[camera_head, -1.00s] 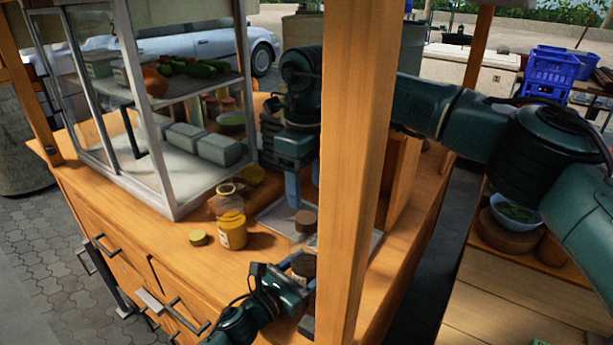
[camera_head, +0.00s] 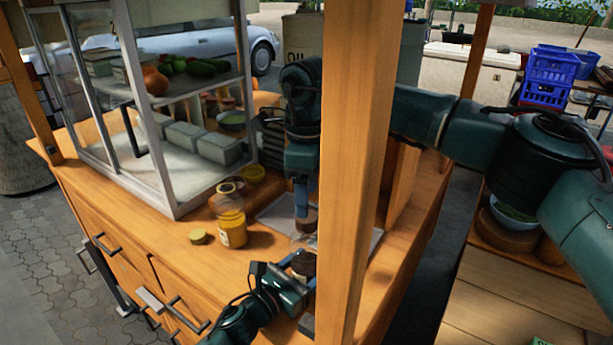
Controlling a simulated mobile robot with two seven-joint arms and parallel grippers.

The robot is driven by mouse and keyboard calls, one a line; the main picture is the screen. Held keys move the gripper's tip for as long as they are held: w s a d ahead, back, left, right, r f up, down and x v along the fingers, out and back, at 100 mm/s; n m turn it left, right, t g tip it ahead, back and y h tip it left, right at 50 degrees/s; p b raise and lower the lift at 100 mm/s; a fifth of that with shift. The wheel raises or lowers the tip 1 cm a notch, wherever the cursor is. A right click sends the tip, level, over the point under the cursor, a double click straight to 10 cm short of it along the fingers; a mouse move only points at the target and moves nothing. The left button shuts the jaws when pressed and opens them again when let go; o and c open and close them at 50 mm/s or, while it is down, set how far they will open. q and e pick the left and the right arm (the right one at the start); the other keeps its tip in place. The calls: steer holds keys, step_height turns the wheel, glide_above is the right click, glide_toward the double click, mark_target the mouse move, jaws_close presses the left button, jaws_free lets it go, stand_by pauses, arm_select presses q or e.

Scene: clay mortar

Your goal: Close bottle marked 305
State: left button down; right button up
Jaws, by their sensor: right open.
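A clear glass bottle with dark contents (camera_head: 303,264) stands by the wooden post, which hides its right side. A brown cap (camera_head: 306,221) sits at its top; I cannot tell how tightly. My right gripper (camera_head: 303,207) is open, pointing down, with its fingers at the cap; the post hides part of it. My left gripper (camera_head: 293,275) is at the bottle's lower body from the front left; whether it is shut on it is unclear. A glass jar with yellow contents (camera_head: 232,227) stands uncapped to the left, a yellow cap (camera_head: 199,237) beside it. No number is readable.
The wooden post (camera_head: 360,170) rises in front of the work area. A glass display case (camera_head: 155,120) stands at the back left, with a grey tray (camera_head: 270,215) to its right. Bare counter lies around the yellow cap.

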steer(key=shift+f, duration=2.55)
steer(key=shift+c, duration=0.3)
steer(key=c, duration=1)
steer(key=o, duration=1.2)
steer(key=shift+r, duration=0.15)
step_height(320, 180, up, 12)
arm_select(q)
steer(key=shift+c, duration=1.4)
jaws_free()
